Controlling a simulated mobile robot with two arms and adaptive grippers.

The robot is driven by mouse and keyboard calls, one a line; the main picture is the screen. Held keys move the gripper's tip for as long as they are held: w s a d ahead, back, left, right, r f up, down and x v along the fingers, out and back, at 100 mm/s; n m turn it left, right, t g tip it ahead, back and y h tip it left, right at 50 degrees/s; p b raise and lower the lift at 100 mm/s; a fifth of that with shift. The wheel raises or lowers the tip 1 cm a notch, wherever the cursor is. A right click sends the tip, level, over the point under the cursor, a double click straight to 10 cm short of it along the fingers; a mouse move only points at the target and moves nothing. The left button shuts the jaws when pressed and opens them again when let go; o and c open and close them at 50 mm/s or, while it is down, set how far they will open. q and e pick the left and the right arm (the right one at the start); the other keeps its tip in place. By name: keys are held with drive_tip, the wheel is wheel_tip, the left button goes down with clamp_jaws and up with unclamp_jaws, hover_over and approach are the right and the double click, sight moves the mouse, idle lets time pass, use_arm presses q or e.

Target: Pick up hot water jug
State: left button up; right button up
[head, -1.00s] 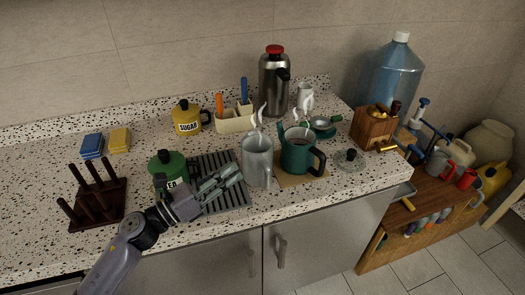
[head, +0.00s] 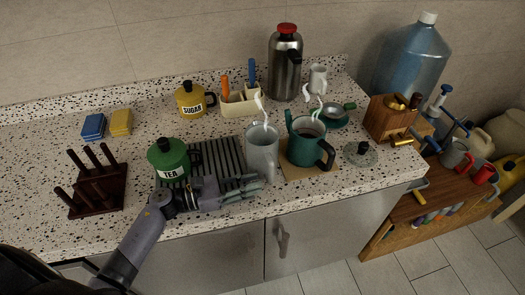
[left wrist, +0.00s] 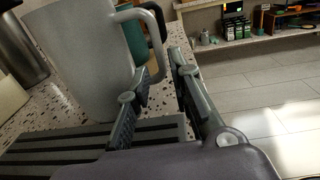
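A grey jug (head: 262,152) with steam above it stands on the counter, between the slatted black mat and a steaming dark green pot (head: 306,148). I take this grey jug as the hot water jug. Its handle faces the counter's front edge. In the left wrist view the jug (left wrist: 82,60) fills the upper left, its handle (left wrist: 158,45) curving down near my fingertips. My left gripper (head: 258,185) is open, low beside the jug on its handle side. Its fingers (left wrist: 160,75) are apart, with the handle's lower end around the gap; I cannot tell whether they touch. My right gripper is not in view.
A green TEA canister (head: 168,160) stands close behind my left wrist. The black slatted mat (head: 215,157) lies left of the jug. A tall steel flask (head: 286,65), a yellow SUGAR canister (head: 190,103) and a utensil holder (head: 240,103) stand farther back. The counter's front edge is close.

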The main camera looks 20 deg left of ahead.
sight(268, 179)
use_arm(q)
drive_tip(key=shift+w+d+r+p, duration=0.2)
drive_tip(key=shift+w+d+p, duration=0.2)
drive_tip(key=shift+d, duration=0.15)
drive_tip(key=shift+w+d+r+p, duration=0.15)
drive_tip(key=shift+w+d+p, duration=0.15)
drive_tip(key=shift+d, duration=0.25)
drive_tip(key=x, duration=0.2)
drive_tip(key=shift+w+d+f+p, duration=0.15)
drive_tip(key=shift+w+d+p, duration=0.1)
drive_tip(key=shift+p, duration=0.15)
drive_tip(key=shift+w+d+f, duration=0.1)
drive_tip(key=shift+w+d, duration=0.1)
clamp_jaws()
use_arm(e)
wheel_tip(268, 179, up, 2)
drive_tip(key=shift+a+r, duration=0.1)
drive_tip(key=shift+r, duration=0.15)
